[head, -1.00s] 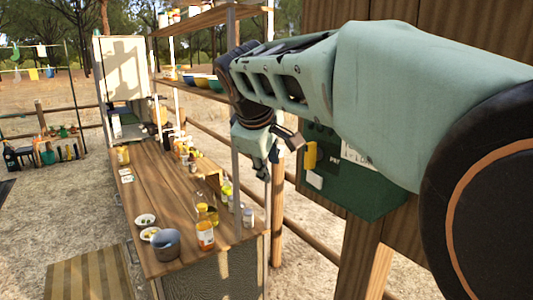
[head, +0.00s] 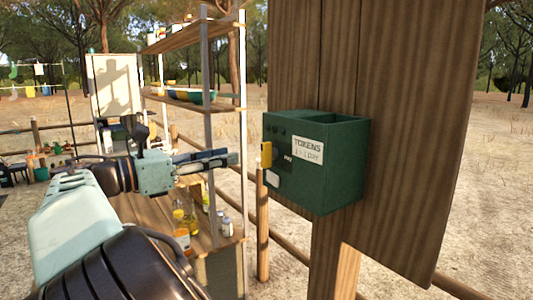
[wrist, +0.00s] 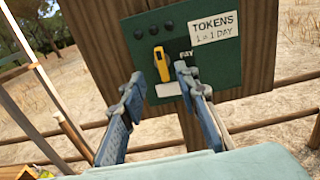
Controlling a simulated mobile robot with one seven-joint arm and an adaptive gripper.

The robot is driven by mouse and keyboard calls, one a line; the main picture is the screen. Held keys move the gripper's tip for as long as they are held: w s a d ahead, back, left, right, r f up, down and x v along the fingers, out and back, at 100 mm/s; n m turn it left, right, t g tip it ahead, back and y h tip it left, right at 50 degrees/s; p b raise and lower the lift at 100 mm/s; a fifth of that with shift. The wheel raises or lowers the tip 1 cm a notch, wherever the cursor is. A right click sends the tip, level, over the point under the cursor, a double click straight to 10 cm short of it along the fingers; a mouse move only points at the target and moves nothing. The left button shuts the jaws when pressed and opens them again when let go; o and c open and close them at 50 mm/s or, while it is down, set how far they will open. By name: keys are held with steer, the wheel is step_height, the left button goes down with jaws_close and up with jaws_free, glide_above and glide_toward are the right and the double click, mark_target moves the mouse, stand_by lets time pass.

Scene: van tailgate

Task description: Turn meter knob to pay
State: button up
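The green meter box (head: 335,180) is fixed to a wooden post and carries a sign reading "TOKENS 1 = 1 DAY". Its yellow knob (head: 266,155) stands out from the front face, with a white piece below it. In the wrist view the yellow knob (wrist: 161,64) sits upright, left of the "PAY" lettering, between the lines of my fingers. My gripper (head: 236,160) points at the knob from the left, a short gap away in the head view. Its fingers (wrist: 158,72) are spread apart with nothing held. Whether either finger touches the knob I cannot tell.
A wooden counter (head: 150,208) with bottles and a shelf rack (head: 209,100) with metal uprights stand behind my arm. The wooden post and board (head: 420,130) back the meter. A rail fence runs behind. Open ground lies at the right.

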mark_target(262, 149)
steer(key=x, duration=1)
steer(key=shift+w+d, duration=0.15)
steer(key=shift+w, duration=0.05)
steer(key=shift+c, duration=0.3)
jaws_close()
